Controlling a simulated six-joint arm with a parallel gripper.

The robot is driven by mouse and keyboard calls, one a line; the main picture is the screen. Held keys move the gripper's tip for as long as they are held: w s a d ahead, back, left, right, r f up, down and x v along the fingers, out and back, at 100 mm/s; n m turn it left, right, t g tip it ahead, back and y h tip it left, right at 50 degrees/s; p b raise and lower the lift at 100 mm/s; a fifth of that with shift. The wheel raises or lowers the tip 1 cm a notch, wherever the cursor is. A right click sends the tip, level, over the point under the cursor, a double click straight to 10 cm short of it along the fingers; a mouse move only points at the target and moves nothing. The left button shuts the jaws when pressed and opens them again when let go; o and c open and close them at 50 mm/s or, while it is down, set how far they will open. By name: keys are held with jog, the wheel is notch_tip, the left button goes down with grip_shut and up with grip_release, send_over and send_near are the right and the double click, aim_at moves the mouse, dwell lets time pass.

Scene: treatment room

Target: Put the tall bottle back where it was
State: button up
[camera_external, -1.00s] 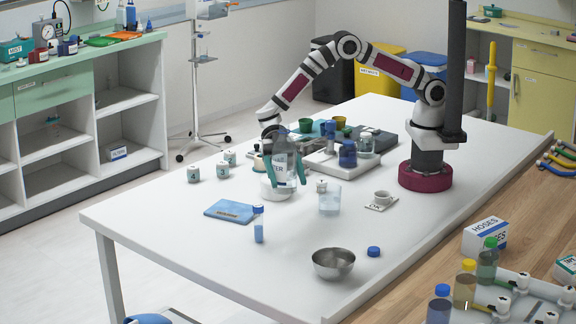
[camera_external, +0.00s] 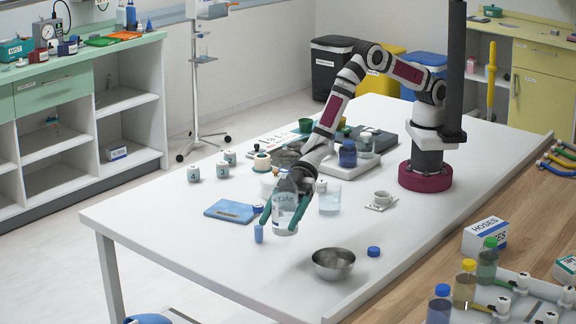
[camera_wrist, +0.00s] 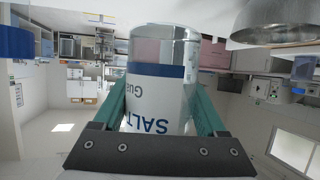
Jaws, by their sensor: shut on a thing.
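The held bottle (camera_external: 286,212) is clear, with a white label and a blue band.
A small blue-capped bottle (camera_external: 258,233) stands just left of the held bottle. A steel bowl (camera_external: 333,264) and a blue cap (camera_external: 373,252) are to the right. A clear beaker (camera_external: 329,203) stands behind right, a blue book (camera_external: 230,211) left. The table's front left is clear.

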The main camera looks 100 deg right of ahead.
notch_tip(320, 180, down, 7)
jog(key=shift+r, duration=0.2)
jog(key=o, duration=1.5)
jog(key=shift+f, duration=0.15)
jog(key=shift+o, duration=0.2)
jog(key=shift+d+r, duration=0.15)
jog(key=shift+r, duration=0.15)
jog(key=v, duration=0.7)
jog(key=shift+d, duration=0.1)
